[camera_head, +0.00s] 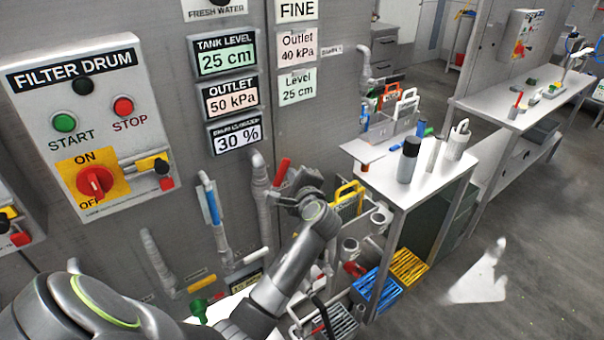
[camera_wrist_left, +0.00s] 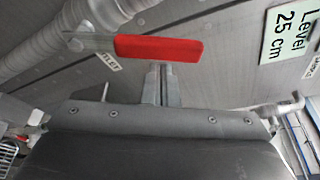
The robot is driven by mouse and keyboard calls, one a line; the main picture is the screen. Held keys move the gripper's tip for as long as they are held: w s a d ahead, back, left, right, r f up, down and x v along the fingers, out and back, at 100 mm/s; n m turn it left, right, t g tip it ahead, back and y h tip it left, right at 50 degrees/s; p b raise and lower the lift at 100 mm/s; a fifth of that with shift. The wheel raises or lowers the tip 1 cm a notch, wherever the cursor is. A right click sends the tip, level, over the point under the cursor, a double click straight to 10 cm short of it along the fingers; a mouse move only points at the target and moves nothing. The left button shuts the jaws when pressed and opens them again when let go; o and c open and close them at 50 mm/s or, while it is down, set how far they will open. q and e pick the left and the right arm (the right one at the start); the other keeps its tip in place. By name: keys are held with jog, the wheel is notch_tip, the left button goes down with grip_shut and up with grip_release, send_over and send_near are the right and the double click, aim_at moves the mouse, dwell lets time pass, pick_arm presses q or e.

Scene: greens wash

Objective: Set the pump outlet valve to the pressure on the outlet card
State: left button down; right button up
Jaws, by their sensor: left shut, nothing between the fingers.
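The outlet card (camera_head: 297,47) on the wall reads "Outlet 40 kPa". The outlet display (camera_head: 231,99) to its left reads 50 kPa. The outlet valve's red lever (camera_head: 283,170) is on a grey pipe (camera_head: 262,195) below the cards. In the left wrist view the red lever (camera_wrist_left: 160,47) lies nearly level across the picture, beside a partly covered small label (camera_wrist_left: 108,62). My left gripper (camera_head: 284,197) is shut and empty close to the lever. Its fingertips (camera_wrist_left: 160,68) are at the lever's lower edge; I cannot tell whether they touch. My right gripper is not in view.
A blue-handled valve (camera_head: 212,205) is on a pipe to the left. The filter drum panel (camera_head: 90,125) is farther left. A table (camera_head: 400,185) with bottles stands to the right, with blue and yellow crates (camera_head: 376,285) below. Open floor lies at the right.

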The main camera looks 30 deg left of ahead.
pick_arm(q)
jog(key=shift+s+a, duration=0.1)
jog(key=shift+s, duration=0.1)
jog(key=shift+r, duration=0.1)
jog(key=shift+s+a+r+n+p, duration=0.2)
jog(key=shift+s+r+n+p, duration=0.35)
jog(key=shift+s+r+n, duration=0.1)
jog(key=shift+s+a, duration=0.1)
jog(key=shift+f, duration=0.15)
